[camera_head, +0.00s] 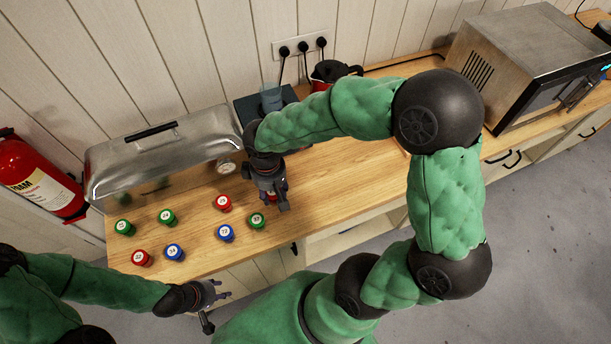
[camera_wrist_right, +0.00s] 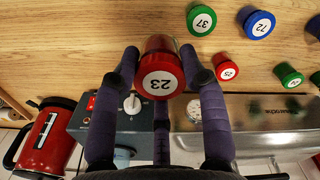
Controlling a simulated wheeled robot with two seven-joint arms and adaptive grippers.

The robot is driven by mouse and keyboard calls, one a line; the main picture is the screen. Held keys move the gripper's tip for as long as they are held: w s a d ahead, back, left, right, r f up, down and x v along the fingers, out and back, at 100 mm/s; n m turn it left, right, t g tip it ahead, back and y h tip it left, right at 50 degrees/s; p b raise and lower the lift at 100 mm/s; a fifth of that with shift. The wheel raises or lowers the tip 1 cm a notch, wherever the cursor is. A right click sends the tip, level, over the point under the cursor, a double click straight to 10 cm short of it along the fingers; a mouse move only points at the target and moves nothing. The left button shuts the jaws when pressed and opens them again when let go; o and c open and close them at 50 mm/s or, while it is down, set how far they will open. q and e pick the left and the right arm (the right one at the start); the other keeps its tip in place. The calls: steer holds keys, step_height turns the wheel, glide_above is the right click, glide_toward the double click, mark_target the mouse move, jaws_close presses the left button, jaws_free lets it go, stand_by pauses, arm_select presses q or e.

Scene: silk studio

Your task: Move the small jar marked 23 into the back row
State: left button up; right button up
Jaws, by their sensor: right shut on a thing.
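The small jar marked 23 (camera_wrist_right: 160,82) has a red lid and is between the fingers of my right gripper (camera_wrist_right: 163,75) in the wrist view, its number facing the camera. In the head view my right gripper (camera_head: 272,198) is over the counter, right of the red jar marked 25 (camera_head: 223,203), and mostly hides jar 23. Jar 23 looks bigger than its neighbours; whether it touches the wood is unclear. The back row also has two green jars (camera_head: 166,217). My left gripper (camera_head: 215,302) is open and empty before the counter's front edge.
The front row holds a red jar (camera_head: 141,258), a blue jar (camera_head: 174,252), blue jar 72 (camera_head: 225,233) and green jar 37 (camera_head: 256,220). A red kettle (camera_wrist_right: 47,138) is near my right gripper. The counter's right part is mostly clear.

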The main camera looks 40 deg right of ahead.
steer(key=w+d+f, duration=0.9)
steer(key=shift+d, duration=0.2)
steer(key=shift+w+d+f, duration=0.25)
steer(key=shift+f, duration=0.2)
steer(key=shift+w+f, duration=0.1)
steer(key=shift+f, duration=1.45)
steer(key=shift+f, duration=0.1)
steer(key=o, duration=0.9)
steer(key=shift+f, duration=0.1)
